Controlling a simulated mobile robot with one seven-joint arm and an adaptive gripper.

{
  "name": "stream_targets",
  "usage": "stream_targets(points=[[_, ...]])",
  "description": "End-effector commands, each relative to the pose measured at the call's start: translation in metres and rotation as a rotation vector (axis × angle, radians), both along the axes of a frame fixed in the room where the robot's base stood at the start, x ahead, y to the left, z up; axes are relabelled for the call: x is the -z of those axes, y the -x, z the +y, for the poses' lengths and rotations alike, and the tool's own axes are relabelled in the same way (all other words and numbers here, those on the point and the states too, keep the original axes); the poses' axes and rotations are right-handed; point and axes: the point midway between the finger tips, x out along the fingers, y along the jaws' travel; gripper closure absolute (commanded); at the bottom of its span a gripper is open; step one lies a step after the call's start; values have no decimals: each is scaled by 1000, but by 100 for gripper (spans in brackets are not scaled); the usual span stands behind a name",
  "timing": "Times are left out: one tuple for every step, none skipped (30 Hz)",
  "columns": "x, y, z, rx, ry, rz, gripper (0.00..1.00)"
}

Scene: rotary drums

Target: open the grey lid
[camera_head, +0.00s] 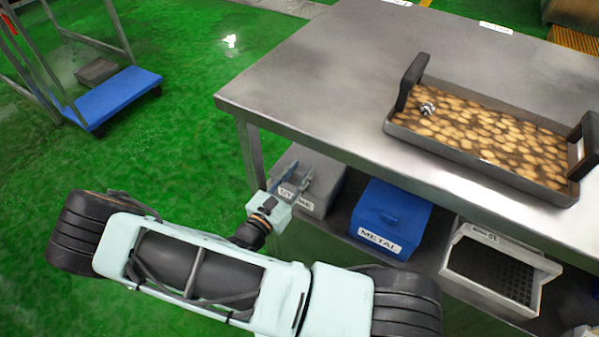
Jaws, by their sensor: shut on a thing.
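The grey lid (325,168) is on a grey box (312,207) on the shelf under the steel table, left of a blue box. The box has a white label partly covered by my gripper. My gripper (296,181) reaches in from the left over the lid's near left part. Its fingers are shut on the lid's small grey handle. The exact contact is small and hard to make out. The lid looks closed on the box.
A blue box (392,215) labelled METAL and an open white crate (500,262) stand to the right on the shelf. The steel tabletop (330,75) overhangs them and bears a tray (393,130) of brown round pieces. A blue cart (125,95) stands on the open green floor.

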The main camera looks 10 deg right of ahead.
Motion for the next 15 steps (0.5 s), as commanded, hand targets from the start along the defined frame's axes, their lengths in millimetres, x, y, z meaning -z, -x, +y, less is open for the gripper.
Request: stream_targets(points=[[0, 0, 0, -1, -1, 0, 100], [-1, 0, 0, -1, -2, 1, 100], [-3, 0, 0, 0, -5, 4, 100], [-5, -1, 0, 0, -8, 7, 100], [-7, -1, 0, 0, -13, 11, 100], [-10, -1, -1, 1, -21, 19, 100], [-12, -1, -1, 1, -28, 26, 100], [-14, -2, -2, 1, -35, 33, 100], [-17, -3, -2, 1, -45, 43, 100], [-19, -3, -3, 1, -52, 51, 100], [-20, -3, -3, 1, -61, 59, 100], [-23, -4, -3, 0, -71, 69, 100], [-25, -4, -4, 0, -78, 77, 100], [-26, -5, -4, 1, -88, 85, 100], [-29, -5, -5, 2, -98, 95, 100]])
